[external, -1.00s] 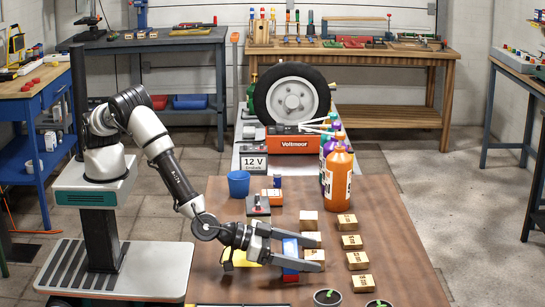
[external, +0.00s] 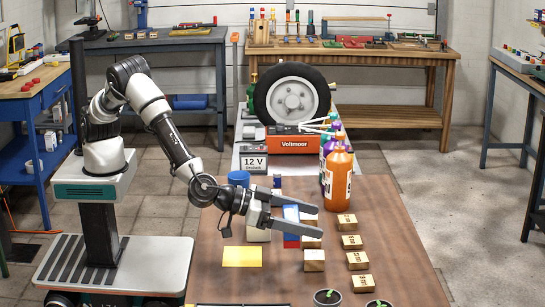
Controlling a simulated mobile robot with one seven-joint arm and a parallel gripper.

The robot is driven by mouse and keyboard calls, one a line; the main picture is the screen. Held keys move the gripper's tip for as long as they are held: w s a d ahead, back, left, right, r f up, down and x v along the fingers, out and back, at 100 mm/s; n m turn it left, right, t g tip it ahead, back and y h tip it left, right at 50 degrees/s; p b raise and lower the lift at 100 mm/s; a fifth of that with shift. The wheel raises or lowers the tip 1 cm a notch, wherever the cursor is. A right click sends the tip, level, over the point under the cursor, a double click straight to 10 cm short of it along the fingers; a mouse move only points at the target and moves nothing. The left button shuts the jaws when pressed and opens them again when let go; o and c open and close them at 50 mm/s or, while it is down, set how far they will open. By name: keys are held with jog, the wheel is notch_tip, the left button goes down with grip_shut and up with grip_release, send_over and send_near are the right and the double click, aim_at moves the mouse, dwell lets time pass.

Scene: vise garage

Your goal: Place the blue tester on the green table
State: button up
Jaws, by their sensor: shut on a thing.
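The blue tester (external: 291,213), a small upright block with a red lower part, is between the two long fingers of my gripper (external: 322,216). My gripper is shut on it, and the near finger hides its middle. It appears held above the brown tabletop (external: 400,250), though the exact gap is hard to tell. No clearly green tabletop shows in the external view.
Several small wooden boxes (external: 357,260) stand right of and below my gripper. A yellow sheet (external: 242,256) lies on the brown table. A blue cup (external: 239,178), orange bottle (external: 338,173), potted seedling (external: 327,297) and tyre (external: 291,94) are nearby. Grey floor is open at right.

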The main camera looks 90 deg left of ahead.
jog(key=shift+a+r, duration=0.15)
jog(key=shift+r, duration=0.15)
jog(key=s+a+r+n+g+y+p, duration=0.2)
jog(key=s+a+r+n+y+p, duration=0.1)
jog(key=a, duration=1.1)
jog(key=s+a+r+n+g+y+p, duration=0.2)
jog(key=s+a+r+n+y+p, duration=0.2)
jog(key=a+p, duration=0.4)
jog(key=s+a+r+n+g+y+p, duration=0.2)
jog(key=s+a+r+n+y+p, duration=0.2)
jog(key=a, duration=1.7)
jog(key=s+y+p, duration=0.1)
jog(key=s, duration=0.2)
jog(key=shift+f, duration=0.1)
